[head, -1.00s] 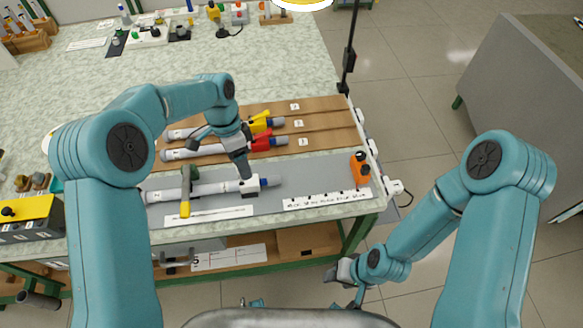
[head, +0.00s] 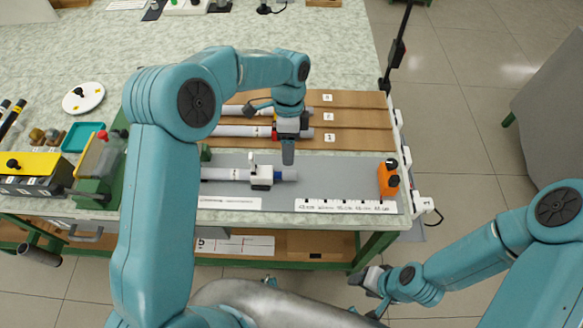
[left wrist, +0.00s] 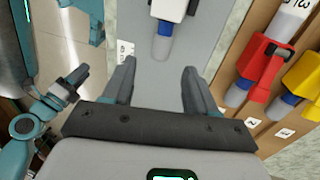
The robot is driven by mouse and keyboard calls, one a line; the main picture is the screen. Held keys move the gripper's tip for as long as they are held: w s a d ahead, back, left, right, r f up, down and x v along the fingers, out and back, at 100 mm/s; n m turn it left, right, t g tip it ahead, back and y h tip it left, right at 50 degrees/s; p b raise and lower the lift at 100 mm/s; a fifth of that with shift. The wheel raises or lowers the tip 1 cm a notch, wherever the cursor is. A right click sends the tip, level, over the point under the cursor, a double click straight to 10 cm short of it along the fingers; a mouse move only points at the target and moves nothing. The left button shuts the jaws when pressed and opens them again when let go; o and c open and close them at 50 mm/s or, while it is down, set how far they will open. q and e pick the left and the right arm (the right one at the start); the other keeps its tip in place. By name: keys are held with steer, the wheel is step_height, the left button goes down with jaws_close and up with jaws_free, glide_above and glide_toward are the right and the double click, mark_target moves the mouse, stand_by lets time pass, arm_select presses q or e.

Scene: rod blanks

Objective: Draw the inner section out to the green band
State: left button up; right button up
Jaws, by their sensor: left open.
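A telescoping rod lies on the grey mat (head: 330,172), with a white clamp (head: 262,178) around it. Its grey inner section (head: 290,176) sticks out a short way to the right of the clamp, with a blue band at the clamp. In the left wrist view the inner section (left wrist: 160,48) and blue band (left wrist: 164,27) lie ahead of my fingers. No green band is visible. My left gripper (left wrist: 156,88) is open and empty, above and near the rod's end; it also shows in the head view (head: 288,155). My right gripper (head: 368,281) hangs off the table's front; its jaws are unclear.
Rods with a red clamp (left wrist: 262,68) and a yellow clamp (left wrist: 303,75) lie on brown boards behind. An orange block (head: 388,179) stands at the mat's right end, behind a printed scale strip (head: 345,206). My left arm hides the rod's left part.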

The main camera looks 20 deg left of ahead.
mark_target(289, 172)
arm_select(q)
steer(key=x, duration=0.7)
steer(key=shift+s+f+p, duration=0.1)
steer(key=shift+f+p, duration=0.25)
steer(key=shift+f, duration=0.45)
steer(key=shift+r, duration=0.1)
steer(key=c, duration=0.3)
jaws_close()
